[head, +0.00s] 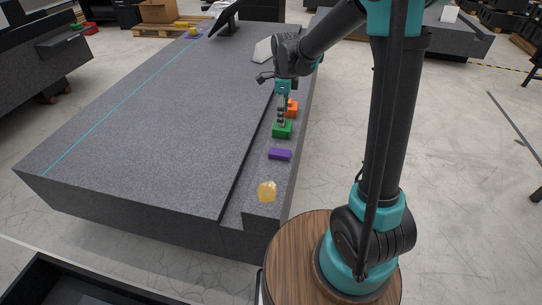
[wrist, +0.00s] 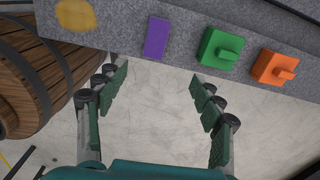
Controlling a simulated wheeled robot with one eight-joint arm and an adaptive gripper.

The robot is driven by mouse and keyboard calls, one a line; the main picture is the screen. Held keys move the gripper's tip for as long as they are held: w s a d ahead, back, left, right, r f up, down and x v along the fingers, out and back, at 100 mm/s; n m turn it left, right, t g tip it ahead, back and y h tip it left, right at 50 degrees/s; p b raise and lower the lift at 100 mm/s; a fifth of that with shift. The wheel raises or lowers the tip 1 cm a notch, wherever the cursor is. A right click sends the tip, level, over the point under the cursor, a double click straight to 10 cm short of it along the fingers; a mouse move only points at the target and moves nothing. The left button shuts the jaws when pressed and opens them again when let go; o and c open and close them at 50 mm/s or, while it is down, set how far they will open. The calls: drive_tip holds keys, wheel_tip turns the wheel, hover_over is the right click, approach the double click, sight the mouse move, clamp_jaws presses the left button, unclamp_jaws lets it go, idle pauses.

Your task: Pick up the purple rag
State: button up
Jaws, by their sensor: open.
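The purple rag (head: 280,154) shows as a small flat rectangle on the lower ledge along the granite bed's right side. In the wrist view the purple rag (wrist: 157,38) lies ahead of and apart from the fingertips, roughly in line with the gap between them. My gripper (wrist: 159,78) is open and empty, with pale floor showing between its fingers. In the head view my gripper (head: 282,112) appears near the green block, farther along the ledge than the rag. Its exact height above the ledge is hard to tell.
A green block (head: 282,130) and an orange block (head: 292,108), each with a knob-like top in the wrist view, sit beyond the rag on the ledge. A yellow piece (head: 267,191) lies nearer. The granite bed (head: 150,120) has a broad clear top. A wooden barrel (wrist: 40,80) stands beside it.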

hover_over(280, 152)
drive_tip(key=w, duration=0.1)
wheel_tip(280, 152, down, 12)
drive_tip(key=shift+a, duration=0.15)
drive_tip(key=shift+s+f, duration=0.2)
drive_tip(key=shift+f, duration=1.2)
drive_tip(key=shift+s+f, duration=0.2)
drive_tip(key=shift+f, duration=1.15)
drive_tip(key=c, duration=1.1)
drive_tip(key=shift+r, duration=0.1)
